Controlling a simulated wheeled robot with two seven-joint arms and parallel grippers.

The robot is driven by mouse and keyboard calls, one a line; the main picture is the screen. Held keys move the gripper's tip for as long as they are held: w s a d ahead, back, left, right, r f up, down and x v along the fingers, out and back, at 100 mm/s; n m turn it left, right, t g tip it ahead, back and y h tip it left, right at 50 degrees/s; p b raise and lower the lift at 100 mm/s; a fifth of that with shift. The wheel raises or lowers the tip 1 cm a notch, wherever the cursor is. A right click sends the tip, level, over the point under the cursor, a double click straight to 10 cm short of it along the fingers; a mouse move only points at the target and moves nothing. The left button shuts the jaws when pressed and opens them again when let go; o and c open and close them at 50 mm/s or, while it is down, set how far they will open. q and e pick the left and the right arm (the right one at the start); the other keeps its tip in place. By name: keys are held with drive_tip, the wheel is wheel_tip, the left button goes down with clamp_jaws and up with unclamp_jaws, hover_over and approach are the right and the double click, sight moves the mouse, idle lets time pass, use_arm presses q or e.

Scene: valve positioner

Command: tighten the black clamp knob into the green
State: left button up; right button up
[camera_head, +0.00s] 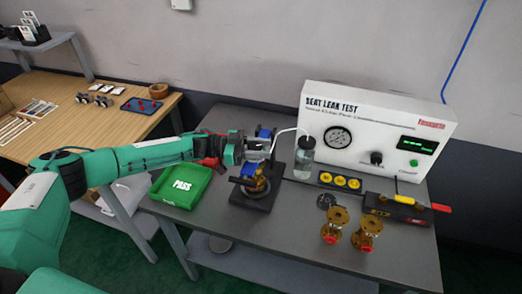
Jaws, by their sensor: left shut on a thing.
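The test fixture (275,192) stands on the grey bench, with a dark base, blue clamp parts (263,134) and a brass valve with a dark round handwheel (249,186). My left gripper (258,149) reaches in from the left and is shut at the upper part of the fixture, on what appears to be the black clamp knob. The knob itself is hidden by the fingers. No green mark on the clamp can be made out at this size. My right gripper is not in view.
A green PASS tray (182,203) lies left of the fixture. Close on the right stand a clear bottle with a tube (304,158) and the white SEAT LEAK TEST box (335,104). Two brass valves (334,226) and a black box with a red-and-yellow handle (398,209) sit farther right.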

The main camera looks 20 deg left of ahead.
use_arm(q)
drive_tip(key=shift+m+g, duration=0.4)
drive_tip(key=shift+g, duration=0.2)
drive_tip(key=o, duration=1)
drive_tip(key=shift+c, duration=0.2)
drive_tip(key=s+a+b, duration=0.2)
drive_tip(key=a+b, duration=0.2)
drive_tip(key=a, duration=0.9)
drive_tip(key=shift+s+a, duration=0.2)
drive_tip(key=shift+a, duration=0.15)
